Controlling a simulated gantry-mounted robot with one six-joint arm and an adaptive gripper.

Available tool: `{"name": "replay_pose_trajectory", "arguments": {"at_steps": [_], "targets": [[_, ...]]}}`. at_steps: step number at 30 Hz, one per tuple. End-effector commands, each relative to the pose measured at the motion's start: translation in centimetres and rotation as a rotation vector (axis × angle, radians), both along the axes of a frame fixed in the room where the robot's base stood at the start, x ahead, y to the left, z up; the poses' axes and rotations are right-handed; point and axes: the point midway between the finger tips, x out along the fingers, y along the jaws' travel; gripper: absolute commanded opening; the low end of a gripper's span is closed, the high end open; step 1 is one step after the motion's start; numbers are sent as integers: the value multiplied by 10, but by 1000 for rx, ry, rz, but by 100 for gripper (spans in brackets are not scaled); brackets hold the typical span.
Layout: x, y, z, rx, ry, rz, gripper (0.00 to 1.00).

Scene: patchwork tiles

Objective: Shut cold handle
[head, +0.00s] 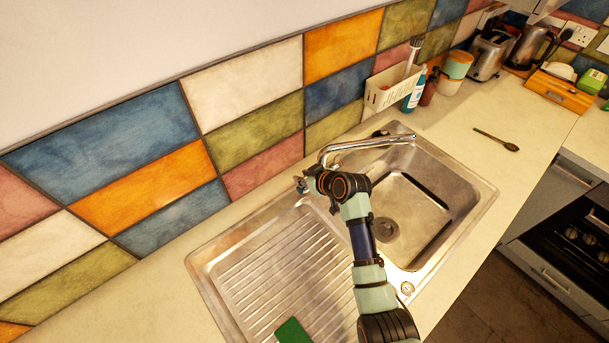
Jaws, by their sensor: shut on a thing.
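The chrome tap (365,145) stands at the back edge of the steel sink, its spout reaching right over the bowl. My gripper (303,184) is at the left of the tap's base, close to the tiled wall. It is shut on a tap handle there, which is mostly hidden by the gripper and my arm. A dark knob (380,133) shows at the tap's far side, behind the spout. No hot or cold mark can be made out. No water stream is visible under the spout.
The sink bowl (430,215) is empty, with the ribbed drainboard (265,268) to its left. A green item (292,332) lies on the drainboard. A cream caddy (392,88) and a blue bottle (414,92) stand behind the sink. A dark spoon (497,139) lies on the right counter.

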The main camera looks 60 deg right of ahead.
Motion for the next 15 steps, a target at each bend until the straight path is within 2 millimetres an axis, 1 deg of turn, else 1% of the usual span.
{"name": "replay_pose_trajectory", "arguments": {"at_steps": [1, 2, 3, 6, 15], "targets": [[0, 0, -1, 0, 1, 0, 0], [0, 0, -1, 0, 1, 0, 31], [0, 0, -1, 0, 1, 0, 38], [0, 0, -1, 0, 0, 0, 52], [-1, 0, 0, 0, -1, 0, 52]]}}
